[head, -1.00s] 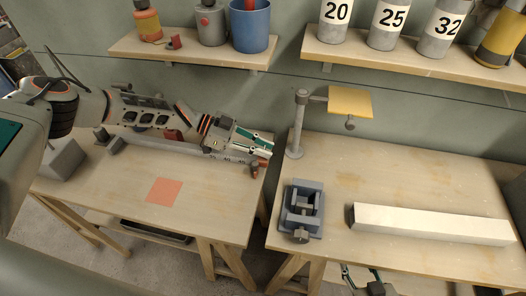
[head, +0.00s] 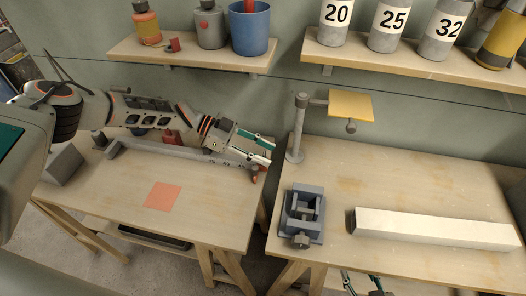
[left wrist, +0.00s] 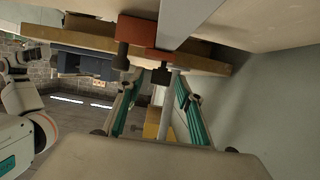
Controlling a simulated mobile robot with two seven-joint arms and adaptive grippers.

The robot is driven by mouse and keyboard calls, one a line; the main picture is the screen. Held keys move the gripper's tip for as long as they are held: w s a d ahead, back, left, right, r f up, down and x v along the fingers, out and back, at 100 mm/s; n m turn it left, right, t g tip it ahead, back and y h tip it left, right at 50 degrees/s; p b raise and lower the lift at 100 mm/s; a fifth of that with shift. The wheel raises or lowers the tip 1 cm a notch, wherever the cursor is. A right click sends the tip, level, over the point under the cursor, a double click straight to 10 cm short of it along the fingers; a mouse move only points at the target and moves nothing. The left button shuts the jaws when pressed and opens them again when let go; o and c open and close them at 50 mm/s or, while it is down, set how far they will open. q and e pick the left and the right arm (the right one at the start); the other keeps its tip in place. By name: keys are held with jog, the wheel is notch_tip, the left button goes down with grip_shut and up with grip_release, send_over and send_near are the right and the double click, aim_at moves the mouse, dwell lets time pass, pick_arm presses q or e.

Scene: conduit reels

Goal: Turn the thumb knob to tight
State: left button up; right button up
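My left gripper (head: 270,148) is open and empty, its fingers spread above the right end of a grey rail (head: 208,157) on the left table. A small reddish-brown piece (head: 254,173) is at that rail end, just below the fingers. In the left wrist view, my left gripper (left wrist: 155,85) has its teal-lined fingers apart. A red block (left wrist: 137,32) lies beyond the fingertips, with a dark knob (left wrist: 122,58) at its left and another dark knob (left wrist: 160,77) closer to the gap. Neither knob is gripped. My right gripper (head: 362,281) is cut off at the bottom edge.
A post stand (head: 297,130) with a yellow plate (head: 350,105) rises just right of my left gripper. A blue-grey vise (head: 301,212) and a long white bar (head: 435,228) lie on the right table. A gap separates the tables. An orange square (head: 162,196) lies left.

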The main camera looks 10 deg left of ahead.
pick_arm(q)
jog(key=shift+r, duration=0.2)
notch_tip(320, 180, up, 10)
jog(key=shift+f, duration=0.2)
dwell(0.6)
